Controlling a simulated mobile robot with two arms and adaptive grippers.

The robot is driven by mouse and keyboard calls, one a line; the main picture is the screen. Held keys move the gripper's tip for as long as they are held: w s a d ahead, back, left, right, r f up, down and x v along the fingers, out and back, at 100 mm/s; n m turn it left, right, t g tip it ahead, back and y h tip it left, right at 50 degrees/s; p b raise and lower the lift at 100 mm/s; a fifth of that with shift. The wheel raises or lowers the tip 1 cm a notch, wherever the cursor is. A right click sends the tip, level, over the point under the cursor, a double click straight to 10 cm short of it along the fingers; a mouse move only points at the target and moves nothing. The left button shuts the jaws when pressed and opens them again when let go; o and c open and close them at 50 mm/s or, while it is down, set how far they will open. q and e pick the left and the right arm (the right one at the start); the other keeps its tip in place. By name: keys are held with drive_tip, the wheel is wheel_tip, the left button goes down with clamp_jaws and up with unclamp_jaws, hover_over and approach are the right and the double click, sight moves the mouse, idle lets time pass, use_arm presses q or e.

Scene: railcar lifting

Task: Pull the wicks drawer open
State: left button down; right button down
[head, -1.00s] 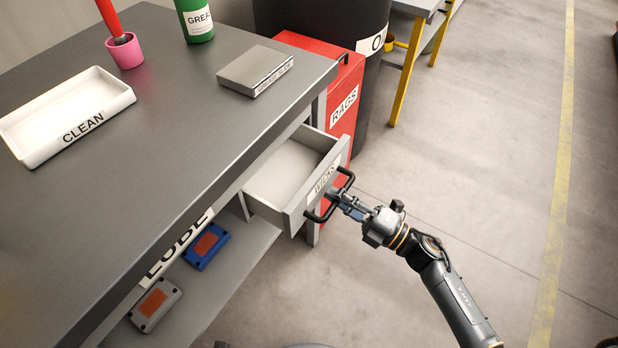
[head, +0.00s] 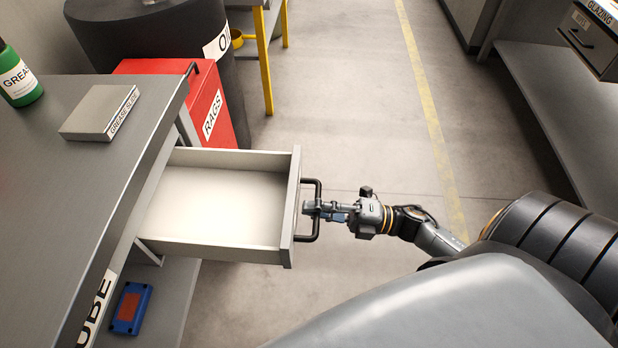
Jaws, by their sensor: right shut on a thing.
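The wicks drawer (head: 222,246) is pulled well out of the grey bench, and its pale inside looks empty. Its front panel (head: 291,207) is seen nearly edge-on, so its label does not show. My right gripper (head: 308,208) is shut on the drawer's black bar handle (head: 317,184), with my arm reaching in from the right. My left gripper is not in view.
The grey bench top (head: 60,190) holds a grey block (head: 97,111) and a green grease bottle (head: 18,78). A red rags bin (head: 200,95) stands just behind the drawer, beside a dark drum (head: 150,40). A blue box (head: 131,308) lies on the lower shelf. Floor right of the drawer is clear.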

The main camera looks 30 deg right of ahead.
drive_tip(key=shift+f, duration=0.2)
drive_tip(key=c, duration=1.4)
unclamp_jaws()
drive_tip(key=shift+r, duration=0.1)
drive_tip(key=v, duration=1.2)
